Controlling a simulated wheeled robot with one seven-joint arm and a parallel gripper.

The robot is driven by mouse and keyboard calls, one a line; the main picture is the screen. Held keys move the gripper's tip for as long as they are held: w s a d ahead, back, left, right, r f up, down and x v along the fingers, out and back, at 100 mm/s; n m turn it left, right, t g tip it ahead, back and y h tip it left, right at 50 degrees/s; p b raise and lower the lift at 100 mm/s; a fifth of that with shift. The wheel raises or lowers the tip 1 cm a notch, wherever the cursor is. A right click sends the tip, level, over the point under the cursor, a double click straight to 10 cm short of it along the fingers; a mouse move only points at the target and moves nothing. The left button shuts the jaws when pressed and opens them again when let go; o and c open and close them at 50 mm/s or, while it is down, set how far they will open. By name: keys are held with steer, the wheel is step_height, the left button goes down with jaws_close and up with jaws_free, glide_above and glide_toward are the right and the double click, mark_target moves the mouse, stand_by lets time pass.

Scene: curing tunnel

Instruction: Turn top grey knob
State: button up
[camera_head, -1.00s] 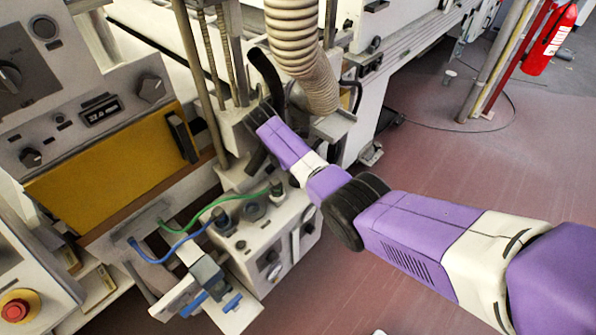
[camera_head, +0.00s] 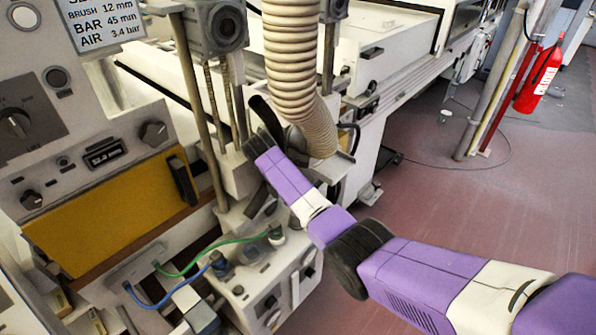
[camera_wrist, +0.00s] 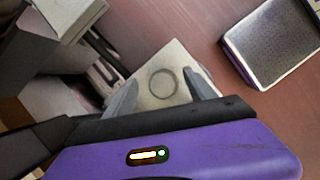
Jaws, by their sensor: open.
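Several dark grey knobs show in the head view. A large upper-left knob (camera_head: 14,123) sits on a dark plate, a second knob (camera_head: 153,133) is at the panel's upper right, and a small one (camera_head: 31,199) is lower left. I cannot tell which one is the top grey knob. My gripper (camera_wrist: 165,92) is open and empty in the wrist view, its grey fingers spread over a pale block (camera_wrist: 178,58) with a ring-shaped mark. I cannot tell whether they touch it. In the head view the fingertips are not clear; the arm's end is right of the panel.
A ribbed hose (camera_head: 293,60) hangs beside the arm's end. A yellow panel (camera_head: 100,215) and green and blue cables (camera_head: 185,270) are at left and below. A red extinguisher (camera_head: 540,78) is at far right. The reddish floor (camera_head: 440,190) has free room.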

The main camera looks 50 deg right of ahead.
step_height(320, 180, up, 15)
steer(key=p, duration=0.4)
steer(key=shift+r, duration=0.15)
